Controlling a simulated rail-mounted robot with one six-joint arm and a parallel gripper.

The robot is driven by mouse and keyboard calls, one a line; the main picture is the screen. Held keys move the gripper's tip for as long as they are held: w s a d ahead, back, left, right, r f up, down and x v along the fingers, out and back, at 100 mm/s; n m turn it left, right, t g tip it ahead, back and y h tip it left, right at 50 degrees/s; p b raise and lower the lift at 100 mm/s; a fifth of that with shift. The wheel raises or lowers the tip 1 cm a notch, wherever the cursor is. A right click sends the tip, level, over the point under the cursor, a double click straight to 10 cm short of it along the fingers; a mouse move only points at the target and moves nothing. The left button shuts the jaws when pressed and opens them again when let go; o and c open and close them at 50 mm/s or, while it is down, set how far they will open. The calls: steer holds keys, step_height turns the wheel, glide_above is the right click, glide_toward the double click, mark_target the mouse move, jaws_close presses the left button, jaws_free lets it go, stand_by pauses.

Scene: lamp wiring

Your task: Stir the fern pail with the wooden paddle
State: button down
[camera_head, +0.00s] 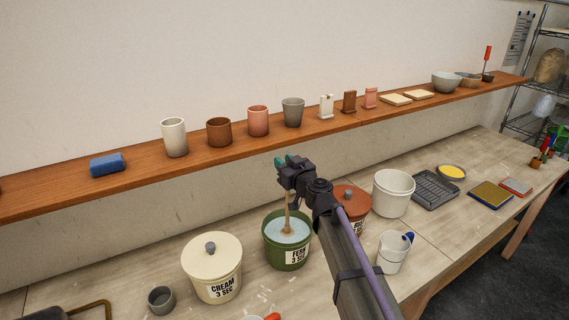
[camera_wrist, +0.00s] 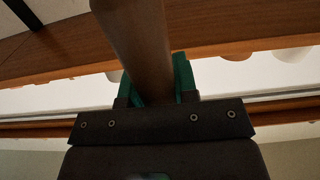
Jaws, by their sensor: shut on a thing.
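The fern pail (camera_head: 288,252) is a green bucket with a white label, open at the top and filled with pale bluish liquid. The wooden paddle (camera_head: 288,214) stands nearly upright with its lower end in the liquid. My gripper (camera_head: 283,163) is above the pail, shut on the top of the paddle's handle. In the wrist view the brown paddle handle (camera_wrist: 136,45) lies between the green fingertips (camera_wrist: 158,85). The paddle's lower end is hidden by the liquid.
A lidded cream pail (camera_head: 212,275) stands left of the fern pail, with a small grey cup (camera_head: 161,300) near it. A lidded red-brown pail (camera_head: 352,200), a white bucket (camera_head: 393,192) and a white jug (camera_head: 394,252) stand right. A wooden shelf (camera_head: 240,148) with cups runs behind.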

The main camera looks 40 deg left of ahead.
step_height(320, 180, down, 9)
steer(key=b, duration=0.7)
steer(key=shift+b, duration=0.3)
